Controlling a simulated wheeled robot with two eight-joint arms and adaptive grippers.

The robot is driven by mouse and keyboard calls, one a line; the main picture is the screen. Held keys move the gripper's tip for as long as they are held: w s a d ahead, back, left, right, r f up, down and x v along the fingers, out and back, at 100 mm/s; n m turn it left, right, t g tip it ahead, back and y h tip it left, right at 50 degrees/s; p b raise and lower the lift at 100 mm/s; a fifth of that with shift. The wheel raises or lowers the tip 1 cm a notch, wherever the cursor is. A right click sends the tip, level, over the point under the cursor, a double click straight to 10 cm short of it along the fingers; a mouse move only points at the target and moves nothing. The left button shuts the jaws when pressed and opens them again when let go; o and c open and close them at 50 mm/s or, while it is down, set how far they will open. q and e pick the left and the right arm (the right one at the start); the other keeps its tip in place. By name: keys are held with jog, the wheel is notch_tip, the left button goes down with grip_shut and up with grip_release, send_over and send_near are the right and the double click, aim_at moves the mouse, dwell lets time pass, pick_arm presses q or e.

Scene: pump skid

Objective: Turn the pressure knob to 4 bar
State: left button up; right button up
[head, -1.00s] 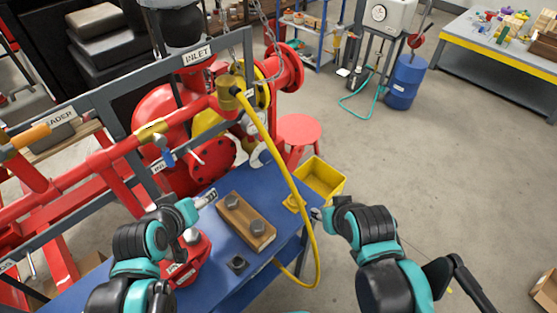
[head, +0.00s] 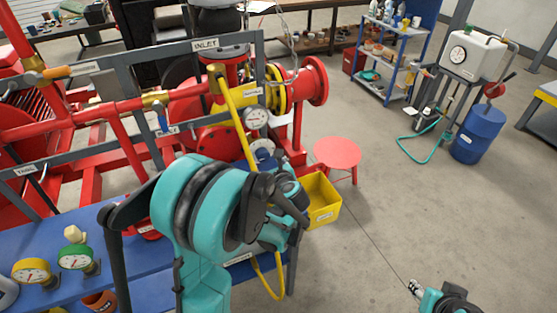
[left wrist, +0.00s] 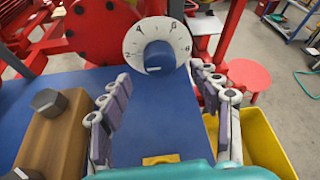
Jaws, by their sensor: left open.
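The pressure knob is a blue knob (left wrist: 159,57) at the centre of a white numbered dial (left wrist: 135,42) in the left wrist view. The dial also shows in the head view (head: 263,151), partly behind my left arm. I cannot read the knob's setting. My left gripper (left wrist: 160,76) is open, its fingers apart to the left and right below the dial, with the knob ahead between them and no clear contact. In the head view, my left arm hides most of the blue bench's right part. My right gripper (head: 416,288) is low at the right, away from the bench; its opening is unclear.
A white gauge (head: 256,117) sits above the dial. A yellow bin (head: 322,200) and a red stool (head: 337,153) stand right of the bench. A yellow hose (head: 238,110) hangs near my left arm. A wooden block (left wrist: 50,135) lies left of the left fingers.

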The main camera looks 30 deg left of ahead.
aim_at(264, 157)
pick_arm(q)
jog(key=b+x, duration=0.1)
jog(key=x, duration=0.6)
jog(key=shift+a+b, duration=0.1)
jog(key=shift+b, duration=0.3)
jog(key=c, duration=1.2)
